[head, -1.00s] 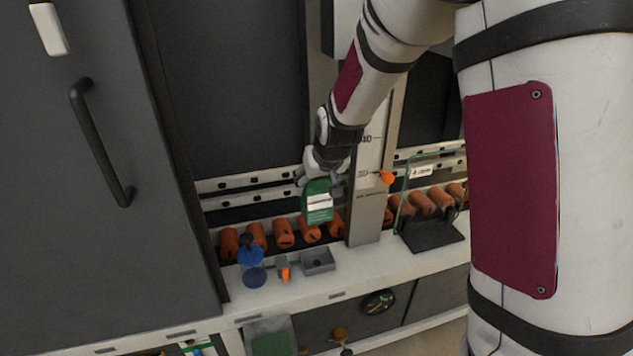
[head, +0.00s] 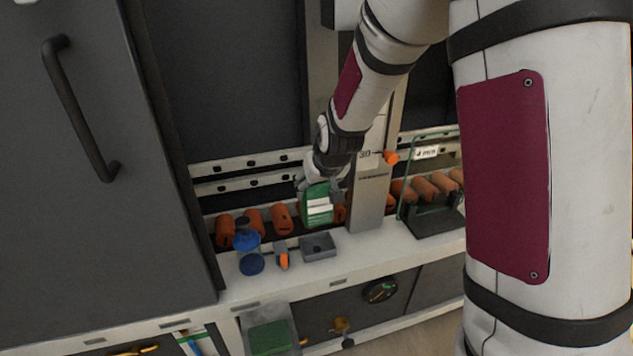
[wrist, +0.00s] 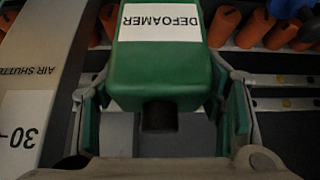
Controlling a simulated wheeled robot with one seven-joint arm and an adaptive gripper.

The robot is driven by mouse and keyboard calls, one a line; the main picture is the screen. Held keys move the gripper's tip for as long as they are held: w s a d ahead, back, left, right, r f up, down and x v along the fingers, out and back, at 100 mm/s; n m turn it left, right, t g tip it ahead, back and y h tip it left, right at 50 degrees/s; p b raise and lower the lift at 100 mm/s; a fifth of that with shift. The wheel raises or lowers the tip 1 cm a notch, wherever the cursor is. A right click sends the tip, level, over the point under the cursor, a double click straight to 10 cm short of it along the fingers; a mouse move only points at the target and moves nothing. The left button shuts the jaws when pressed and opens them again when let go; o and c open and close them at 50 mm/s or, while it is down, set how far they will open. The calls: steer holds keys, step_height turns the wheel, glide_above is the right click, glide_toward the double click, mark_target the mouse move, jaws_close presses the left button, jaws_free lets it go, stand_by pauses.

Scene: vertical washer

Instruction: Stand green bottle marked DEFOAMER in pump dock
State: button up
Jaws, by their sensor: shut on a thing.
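The green bottle (head: 318,204) with a white label is held in my gripper (head: 322,186), above the back of the white ledge. In the wrist view the bottle (wrist: 160,70) fills the middle, its label reading DEFOAMER upside down and its dark neck toward my palm. The fingers of my gripper (wrist: 160,105) are on both sides of it. A small grey open-topped tray (head: 319,246), which may be the pump dock, sits on the ledge below and in front of the bottle. It looks empty.
A blue bottle (head: 248,250) and a small grey and orange part (head: 282,256) stand left of the tray. Orange rollers (head: 281,219) line the back. A grey post (head: 370,200) rises close right of the bottle. A glass-sided stand (head: 432,215) is further right.

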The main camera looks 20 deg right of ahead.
mark_target(317, 220)
steer(key=shift+f+b, duration=1.2)
steer(key=shift+f, duration=0.5)
steer(key=shift+f+b, duration=3.25)
steer(key=shift+f, duration=0.75)
steer(key=o, duration=1.8)
steer(key=shift+f, duration=0.1)
steer(key=v, duration=1.2)
